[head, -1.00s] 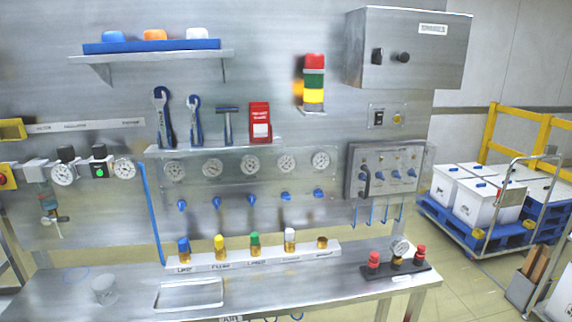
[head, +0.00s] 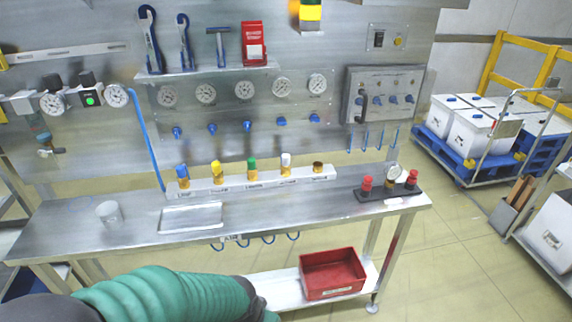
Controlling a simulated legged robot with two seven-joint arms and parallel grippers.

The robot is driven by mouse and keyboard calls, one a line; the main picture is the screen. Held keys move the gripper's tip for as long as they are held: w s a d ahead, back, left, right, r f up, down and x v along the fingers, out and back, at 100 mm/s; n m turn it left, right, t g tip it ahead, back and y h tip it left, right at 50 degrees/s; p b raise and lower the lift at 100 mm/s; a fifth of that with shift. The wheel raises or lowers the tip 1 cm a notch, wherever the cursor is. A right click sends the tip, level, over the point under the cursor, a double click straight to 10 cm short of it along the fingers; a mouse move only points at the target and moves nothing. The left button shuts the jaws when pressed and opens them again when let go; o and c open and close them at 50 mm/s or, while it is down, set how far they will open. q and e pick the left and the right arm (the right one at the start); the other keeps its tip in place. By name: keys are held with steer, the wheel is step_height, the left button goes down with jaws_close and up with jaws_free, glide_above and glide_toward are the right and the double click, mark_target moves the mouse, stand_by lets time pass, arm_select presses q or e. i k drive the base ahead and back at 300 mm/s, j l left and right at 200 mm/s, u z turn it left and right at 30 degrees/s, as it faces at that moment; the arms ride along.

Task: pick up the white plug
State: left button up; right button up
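The white plug (head: 286,159) is a white cap on a brass fitting. It stands upright in the white rack (head: 208,186) along the back of the steel bench. A green plug (head: 252,165) is to its left, and a bare brass fitting (head: 318,167) is to its right. A blue plug (head: 182,172) and a yellow plug (head: 216,168) stand farther left in the same rack. My green-sleeved arm shows at the bottom left, below and in front of the bench. Neither gripper is in the picture.
A steel tray (head: 191,217) and a clear cup (head: 109,214) are on the bench at left. A black block with red knobs (head: 388,192) stands at the right end. A red bin (head: 332,274) sits on the lower shelf. The front middle of the benchtop is clear.

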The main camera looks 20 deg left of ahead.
mark_target(285, 166)
steer(key=i+l+u, duration=0.2)
steer(key=i, duration=0.25)
steer(key=i+l+u, duration=0.25)
steer(key=i, duration=0.15)
steer(key=i+l+u, duration=0.1)
steer(key=i, duration=0.25)
steer(key=i+j, duration=0.3)
